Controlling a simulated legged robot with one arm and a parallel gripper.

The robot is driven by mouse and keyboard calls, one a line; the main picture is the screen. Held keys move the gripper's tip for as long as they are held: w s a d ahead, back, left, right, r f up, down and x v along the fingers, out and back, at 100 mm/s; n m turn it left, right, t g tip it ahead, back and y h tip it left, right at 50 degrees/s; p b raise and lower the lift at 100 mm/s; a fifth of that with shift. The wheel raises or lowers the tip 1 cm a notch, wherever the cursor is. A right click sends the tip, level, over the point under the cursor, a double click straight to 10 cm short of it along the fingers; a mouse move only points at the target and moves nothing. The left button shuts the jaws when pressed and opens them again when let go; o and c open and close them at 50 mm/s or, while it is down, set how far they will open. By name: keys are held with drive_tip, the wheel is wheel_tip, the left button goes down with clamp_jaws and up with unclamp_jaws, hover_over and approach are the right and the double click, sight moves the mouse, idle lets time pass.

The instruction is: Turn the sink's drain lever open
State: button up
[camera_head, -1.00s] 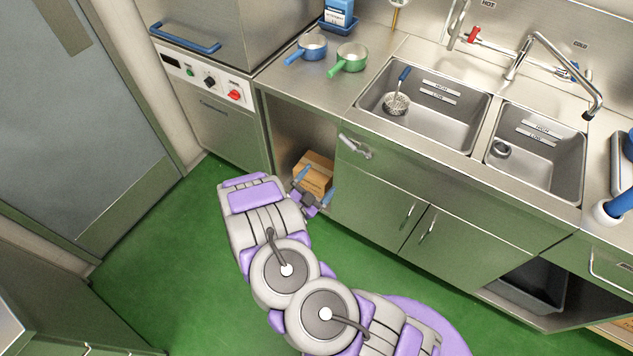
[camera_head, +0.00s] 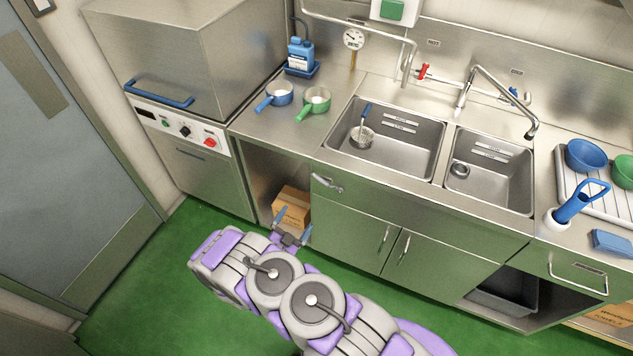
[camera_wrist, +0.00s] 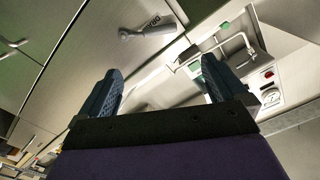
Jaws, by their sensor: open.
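The drain lever (camera_head: 327,183) is a small grey handle on the front panel below the left sink basin (camera_head: 384,135), lying slanted. It also shows in the wrist view, where the lever (camera_wrist: 150,31) is near the top centre beside a dark printed label. My gripper (camera_head: 293,225) has two blue fingers, spread open and empty. It is below and left of the lever in the head view, by the open cabinet bay. In the wrist view my gripper (camera_wrist: 162,75) points up toward the panel, and the lever is beyond the fingertips, apart from them.
A cardboard box (camera_head: 291,207) sits in the open bay behind my gripper. Cabinet doors (camera_head: 365,239) with bar handles are right of the bay. A blue pan (camera_head: 279,94) and a green pan (camera_head: 315,99) stand on the counter. Green floor (camera_head: 140,285) is clear at left.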

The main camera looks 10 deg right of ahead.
sight(319, 181)
drive_tip(key=b+x, duration=0.2)
drive_tip(key=x, duration=1.5)
drive_tip(key=shift+w+d, duration=0.15)
drive_tip(key=shift+c, duration=0.3)
